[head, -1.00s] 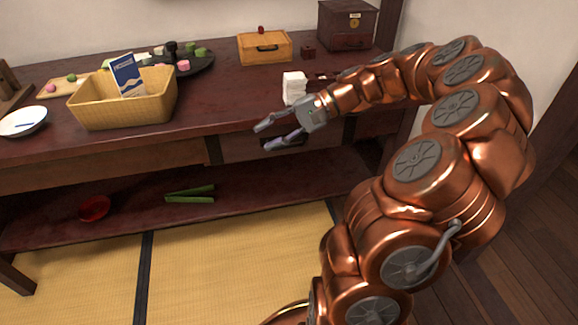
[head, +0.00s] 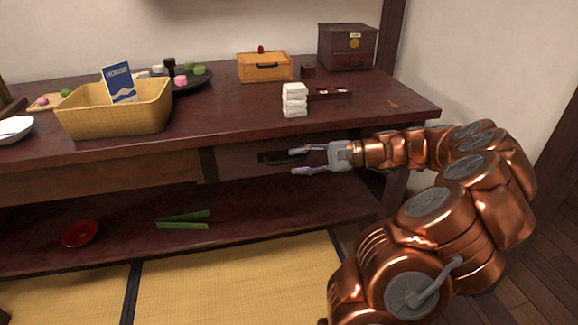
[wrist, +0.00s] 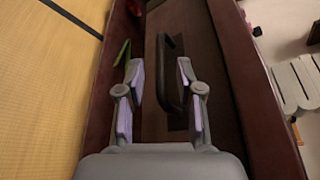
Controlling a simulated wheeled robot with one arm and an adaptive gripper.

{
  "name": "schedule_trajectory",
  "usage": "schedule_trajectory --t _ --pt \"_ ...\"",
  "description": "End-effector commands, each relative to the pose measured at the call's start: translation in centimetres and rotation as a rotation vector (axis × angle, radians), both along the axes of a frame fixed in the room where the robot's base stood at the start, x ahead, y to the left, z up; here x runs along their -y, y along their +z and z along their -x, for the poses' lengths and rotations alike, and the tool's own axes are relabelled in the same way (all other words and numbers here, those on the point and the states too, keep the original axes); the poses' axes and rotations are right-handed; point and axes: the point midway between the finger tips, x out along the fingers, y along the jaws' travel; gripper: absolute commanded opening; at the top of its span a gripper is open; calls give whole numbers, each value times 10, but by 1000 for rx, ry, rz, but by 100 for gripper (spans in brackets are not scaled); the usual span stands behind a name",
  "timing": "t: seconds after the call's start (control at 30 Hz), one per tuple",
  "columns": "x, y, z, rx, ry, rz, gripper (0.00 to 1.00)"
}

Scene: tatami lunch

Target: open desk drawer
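The desk (head: 330,126) is dark reddish wood. Its drawer front (head: 235,163) is set under the top and looks closed. A dark drawer handle (head: 283,157) sticks out from it. My gripper (head: 300,160) is open in front of the drawer, its fingers pointing left in the head view. I cannot tell whether a finger touches the handle.
On the desk top are a yellow basket (head: 115,117), white stacked blocks (head: 294,100), an orange box (head: 265,68) and a dark chest (head: 347,47). The lower shelf (head: 280,212) holds a red bowl (head: 80,233) and green sticks (head: 182,220). Tatami (head: 235,285) lies in front.

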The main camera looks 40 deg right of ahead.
Motion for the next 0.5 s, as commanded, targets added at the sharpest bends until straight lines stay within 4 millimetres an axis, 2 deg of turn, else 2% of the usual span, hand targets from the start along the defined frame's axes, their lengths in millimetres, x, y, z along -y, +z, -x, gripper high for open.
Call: schedule_trajectory --t 0.2,0.5 --pt "-19 -7 -17 1 -1 4 36" --pt "-22 -6 -20 1 -3 2 36"
